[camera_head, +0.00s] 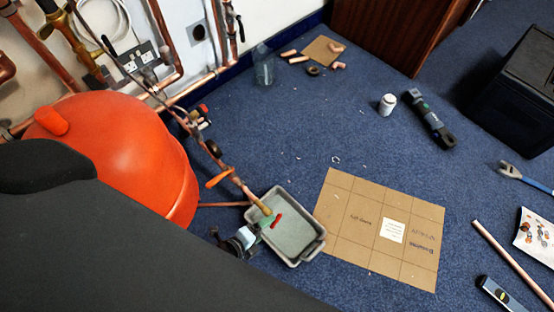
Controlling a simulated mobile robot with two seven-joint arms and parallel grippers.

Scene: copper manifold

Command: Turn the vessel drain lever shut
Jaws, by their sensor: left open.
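The large orange-red vessel (125,140) stands at the left. A copper pipe runs down beside it and ends in a brass-coloured tip (264,208) over a grey tray (312,248). An orange lever (218,178) sits on this pipe a little above the tray, angled across it. A small red piece (277,220) shows over the tray; I cannot tell what it belongs to. My left gripper (258,227) is open at the tray's left edge, below and right of the orange lever and apart from it. My right gripper is not in view.
Copper pipes and sockets (130,62) line the wall. A cardboard sheet (365,222) lies right of the tray.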

